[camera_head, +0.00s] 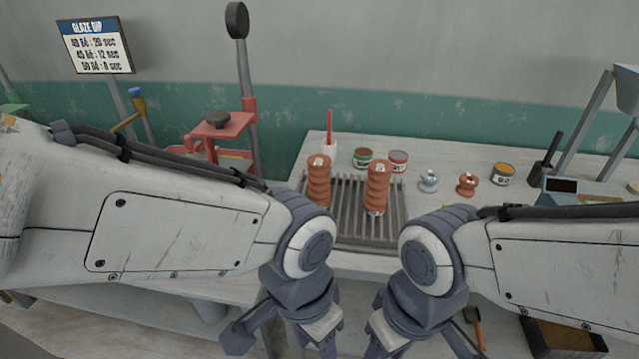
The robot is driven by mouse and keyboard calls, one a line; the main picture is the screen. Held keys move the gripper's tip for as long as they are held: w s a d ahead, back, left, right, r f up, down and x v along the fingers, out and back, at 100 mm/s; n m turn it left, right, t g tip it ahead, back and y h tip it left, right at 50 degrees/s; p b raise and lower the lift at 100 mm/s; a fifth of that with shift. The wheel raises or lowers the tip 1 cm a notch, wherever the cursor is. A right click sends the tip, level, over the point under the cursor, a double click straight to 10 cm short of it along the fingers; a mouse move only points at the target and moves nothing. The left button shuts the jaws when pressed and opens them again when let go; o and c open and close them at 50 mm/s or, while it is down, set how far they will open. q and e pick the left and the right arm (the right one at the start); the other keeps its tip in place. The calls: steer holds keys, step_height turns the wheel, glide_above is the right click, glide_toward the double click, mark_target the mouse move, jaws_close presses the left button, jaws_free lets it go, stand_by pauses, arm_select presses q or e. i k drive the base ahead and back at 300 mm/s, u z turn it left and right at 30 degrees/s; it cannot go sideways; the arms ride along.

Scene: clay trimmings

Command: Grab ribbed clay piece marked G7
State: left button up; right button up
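Two ribbed orange-brown clay pieces stand upright on a slatted metal rack (350,238) on the table. One ribbed piece (319,182) is on the left, the other ribbed piece (377,186) is on the right. Each has a small pale mark on top, too small to read, so I cannot tell which is G7. My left gripper (283,344) hangs at the bottom edge, in front of the rack, its fingers spread and empty. My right gripper (418,346) hangs to its right, also spread and empty. The fingertips of both are partly cut off by the frame.
A red press (220,128) stands behind my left arm.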

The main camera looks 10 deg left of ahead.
mark_target(318, 168)
steer(key=u, duration=0.1)
steer(key=k, duration=0.45)
steer(key=u, duration=1.65)
steer(key=i, duration=0.8)
steer(key=z, duration=0.55)
steer(key=i, duration=0.8)
steer(key=z, duration=0.75)
